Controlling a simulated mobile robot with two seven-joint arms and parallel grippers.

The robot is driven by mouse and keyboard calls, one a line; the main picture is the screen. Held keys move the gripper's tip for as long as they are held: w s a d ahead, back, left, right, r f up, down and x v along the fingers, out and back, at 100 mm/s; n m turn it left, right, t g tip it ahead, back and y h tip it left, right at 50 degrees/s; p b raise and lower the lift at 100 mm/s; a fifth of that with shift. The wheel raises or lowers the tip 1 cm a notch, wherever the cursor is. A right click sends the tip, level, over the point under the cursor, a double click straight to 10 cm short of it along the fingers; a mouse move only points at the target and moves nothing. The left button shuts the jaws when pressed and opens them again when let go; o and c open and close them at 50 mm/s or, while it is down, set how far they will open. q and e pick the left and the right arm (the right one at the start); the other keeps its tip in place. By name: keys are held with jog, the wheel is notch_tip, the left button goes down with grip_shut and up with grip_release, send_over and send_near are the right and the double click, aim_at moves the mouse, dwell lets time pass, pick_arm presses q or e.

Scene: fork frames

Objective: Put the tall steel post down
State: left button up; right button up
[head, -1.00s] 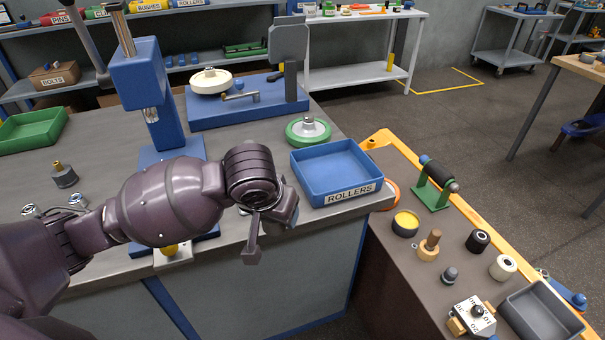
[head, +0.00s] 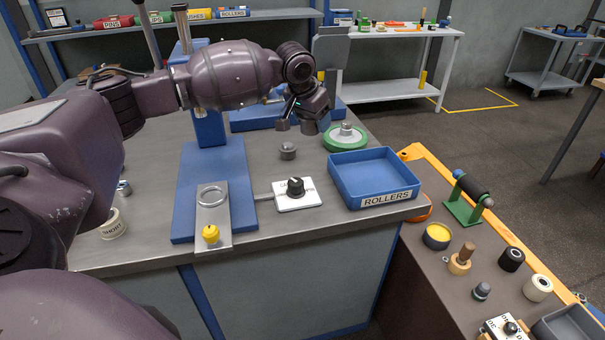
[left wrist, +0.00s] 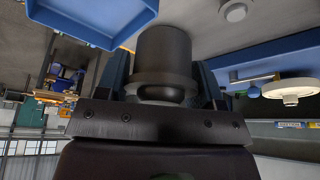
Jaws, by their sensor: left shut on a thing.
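My left gripper (head: 305,124) is up over the back of the grey workbench (head: 340,226), left of the green-rimmed wheel. It is shut on a dark grey steel post (left wrist: 163,55), a stepped cylinder that fills the space between the fingers in the left wrist view. In the head view only a small part of the post (head: 309,128) shows below the gripper, and its full height is hidden. The post appears to be clear of the bench top. My right gripper is not in view.
A short steel piece (head: 288,151) stands on the bench below my gripper. A dial on a white plate (head: 297,195), a blue ROLLERS tray (head: 375,178) and a green-rimmed wheel (head: 345,138) are nearby. A blue press base (head: 215,175) is to the left. Bare bench lies between them.

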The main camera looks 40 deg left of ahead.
pick_arm(q)
jog(key=w+a+r, duration=0.2)
jog(key=a+r, duration=0.2)
jog(key=b, duration=0.3)
send_over(306, 168)
jog(key=s, duration=0.1)
jog(key=f, duration=1.5)
jog(key=shift+s, duration=0.2)
jog(key=shift+f, duration=2.45)
jog(key=shift+r, duration=0.1)
jog(key=o, duration=1.4)
jog(key=shift+c, duration=0.2)
